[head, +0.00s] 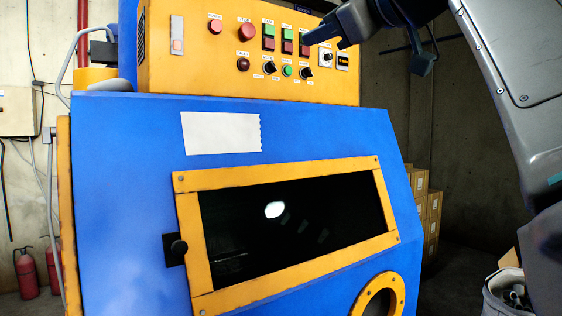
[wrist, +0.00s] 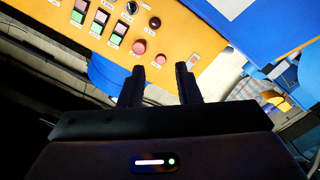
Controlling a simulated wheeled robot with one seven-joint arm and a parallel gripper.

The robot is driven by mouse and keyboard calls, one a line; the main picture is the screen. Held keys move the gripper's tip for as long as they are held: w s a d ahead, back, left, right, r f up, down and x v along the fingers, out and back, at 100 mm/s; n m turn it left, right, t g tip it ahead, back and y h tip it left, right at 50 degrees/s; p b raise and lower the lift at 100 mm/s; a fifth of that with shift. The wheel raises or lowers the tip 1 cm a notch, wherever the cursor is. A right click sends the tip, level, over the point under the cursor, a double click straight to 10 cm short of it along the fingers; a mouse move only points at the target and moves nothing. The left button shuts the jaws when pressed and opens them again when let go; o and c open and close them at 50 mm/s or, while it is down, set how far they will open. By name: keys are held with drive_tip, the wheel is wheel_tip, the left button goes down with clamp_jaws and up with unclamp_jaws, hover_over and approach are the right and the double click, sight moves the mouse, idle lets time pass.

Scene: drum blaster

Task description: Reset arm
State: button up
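My gripper (head: 308,38) is at the top of the head view, in front of the right part of the yellow control panel (head: 190,70). Its tip overlaps the red and green buttons there; I cannot tell whether it touches them. In the wrist view my gripper (wrist: 158,70) has its two dark fingers apart with nothing between them. The panel (wrist: 185,25) lies beyond the fingertips, upside down, with red and green buttons in view. My grey arm comes in from the upper right of the head view.
Stacked boxes (head: 432,215) and a white bin (head: 500,290) stand at right. Fire extinguishers (head: 27,272) stand at lower left.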

drive_tip(key=w+d+f+m+g+h, duration=0.1)
drive_tip(key=f+m+g+h, duration=0.15)
drive_tip(key=f, duration=0.75)
drive_tip(key=w+d+f+m+g+h, duration=0.15)
drive_tip(key=f+m, duration=0.25)
drive_tip(key=f, duration=0.7)
drive_tip(key=w+d+f+m+g+h, duration=0.1)
drive_tip(key=w+f+m+g+h, duration=0.15)
drive_tip(key=f, duration=0.75)
drive_tip(key=s+d+f+m+g+h, duration=0.1)
drive_tip(key=s+f, duration=0.5)
drive_tip(key=f, duration=0.4)
drive_tip(key=s+d+f+m+g+h, duration=0.1)
drive_tip(key=s+d+f+m+g, duration=0.1)
drive_tip(key=s+f, duration=0.4)
drive_tip(key=s+d+f+m+g+h, duration=0.1)
drive_tip(key=s+f, duration=0.5)
drive_tip(key=f, duration=1)
drive_tip(key=shift+s+d+f+m+g, duration=0.25)
drive_tip(key=shift+s+m+g, duration=0.05)
drive_tip(key=shift+m+g, duration=0.45)
